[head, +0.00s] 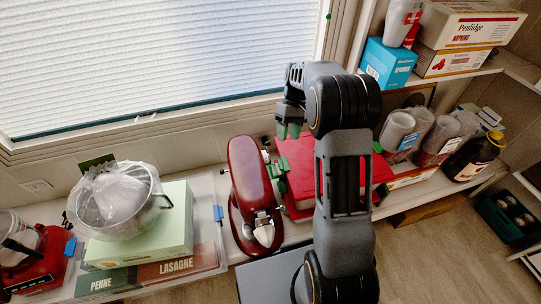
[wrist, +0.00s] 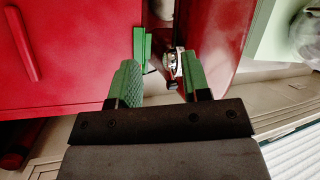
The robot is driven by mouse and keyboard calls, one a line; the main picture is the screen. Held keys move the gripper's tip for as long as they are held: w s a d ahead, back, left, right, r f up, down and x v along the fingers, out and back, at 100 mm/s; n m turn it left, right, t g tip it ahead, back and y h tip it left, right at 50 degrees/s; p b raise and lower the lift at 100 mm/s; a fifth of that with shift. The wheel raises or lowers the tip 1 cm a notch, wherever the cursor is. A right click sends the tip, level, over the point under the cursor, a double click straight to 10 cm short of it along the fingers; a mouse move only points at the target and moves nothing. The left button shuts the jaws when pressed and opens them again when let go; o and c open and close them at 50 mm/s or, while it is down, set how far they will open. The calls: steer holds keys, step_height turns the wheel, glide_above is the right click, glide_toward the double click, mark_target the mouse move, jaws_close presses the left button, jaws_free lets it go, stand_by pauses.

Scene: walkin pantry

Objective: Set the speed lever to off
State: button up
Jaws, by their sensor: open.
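The red stand mixer (head: 250,175) stands on the counter below the window, and its red side fills the upper right of the wrist view (wrist: 218,35). A small metallic part (wrist: 171,62) shows on the mixer's side between my fingertips; it may be the speed lever, but its setting cannot be read. Contact with the metallic part cannot be told.
Cups (head: 398,128) and a dark bottle (head: 474,156) stand at right. The window blind (head: 160,50) is behind.

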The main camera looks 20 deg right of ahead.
steer(key=w+r+n+t+y+b, duration=0.1)
steer(key=w+r+n+t, duration=0.4)
steer(key=n, duration=0.6)
steer(key=a+f+n+b, duration=0.1)
steer(key=f+b, duration=0.1)
steer(key=f, duration=0.2)
steer(key=a+f+n+b, duration=0.1)
steer(key=a+f, duration=0.1)
steer(key=f, duration=0.3)
steer(key=w+a+f+n+b, duration=0.1)
steer(key=f+b, duration=0.1)
steer(key=f, duration=0.2)
steer(key=shift+a+f+g+y+b, duration=0.3)
steer(key=shift+f+b, duration=0.05)
steer(key=shift+f, duration=0.05)
jaws_close()
steer(key=shift+w+r+p, duration=0.1)
steer(key=shift+r+p, duration=0.1)
steer(key=shift+p, duration=0.8)
steer(key=shift+w+f+g+p, duration=0.1)
steer(key=shift+f+g+p, duration=0.15)
steer(key=shift+g+p, duration=0.3)
steer(key=shift+f, duration=0.2)
